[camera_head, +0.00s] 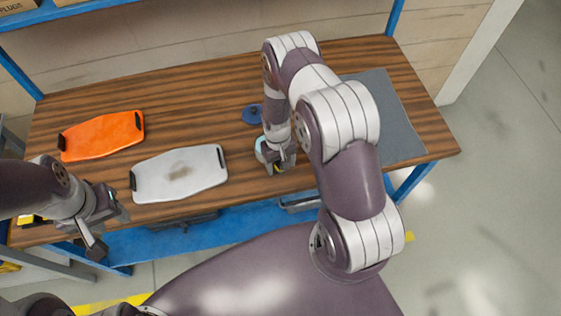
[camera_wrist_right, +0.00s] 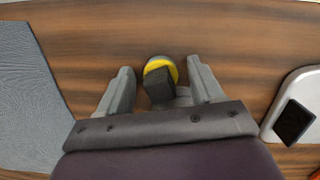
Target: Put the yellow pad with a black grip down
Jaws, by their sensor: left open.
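The yellow pad with a black grip (camera_wrist_right: 151,65) lies between the fingers of my right gripper (camera_wrist_right: 160,67) in the right wrist view. Its black block-shaped grip covers part of the round yellow pad. A gap shows between the grip and the fingers, so the right gripper looks open around it. Whether the pad touches the table is unclear. My left gripper (camera_head: 107,220) is open and empty at the table's front left.
A white tray (camera_head: 150,185) with a brown stain and an orange tray (camera_head: 100,138) lie left. A blue disc (camera_head: 252,114) stands behind my right gripper, and a pale blue item (camera_head: 259,150) beside it. A grey mat (camera_head: 400,140) covers the right end. Bare wood lies between.

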